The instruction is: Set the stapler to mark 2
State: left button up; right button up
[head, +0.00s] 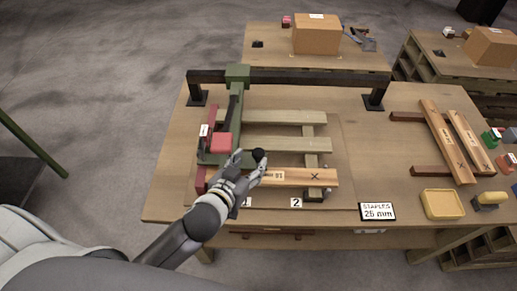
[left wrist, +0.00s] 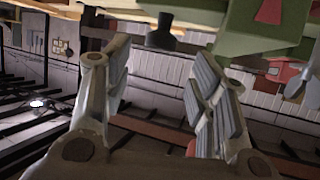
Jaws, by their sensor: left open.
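The green stapler (head: 237,76) hangs on a dark rail across the back of the table, at the rail's left part. Its arm reaches forward over the left side of a wooden frame, with a red block (head: 221,142) on it. A black knob (head: 259,155) shows at the fingertips of my left gripper (head: 251,160). The gripper is open. In the left wrist view the knob (left wrist: 162,36) is beyond and between the spread fingers (left wrist: 150,72), apparently untouched. The mark 2 label (head: 296,203) lies at the table's front; another label left of it is mostly hidden by my gripper.
Pale slats lie across the frame, the front one (head: 300,177) marked with an X. A "STAPLES 25 mm" sign (head: 377,212) and a yellow tray (head: 442,204) stand right of it. More planks (head: 448,142) lie at right. A cardboard box (head: 316,35) stands on the back table.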

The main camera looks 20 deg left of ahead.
aim_at(258, 153)
pick_arm(q)
jog(key=x, duration=0.3)
jog(key=shift+w, duration=0.25)
jog(key=p+x, duration=0.1)
jog(key=x, duration=0.2)
jog(key=shift+w+d+f, duration=0.1)
jog(key=shift+w+f, duration=0.05)
jog(key=shift+f, duration=0.05)
jog(key=shift+w, duration=0.1)
jog(key=shift+w+f, duration=0.1)
jog(key=shift+c, duration=0.5)
grip_shut()
pick_arm(e)
jog(key=shift+w+d+r, duration=0.1)
jog(key=shift+w+r, duration=0.4)
jog(key=shift+r, duration=0.15)
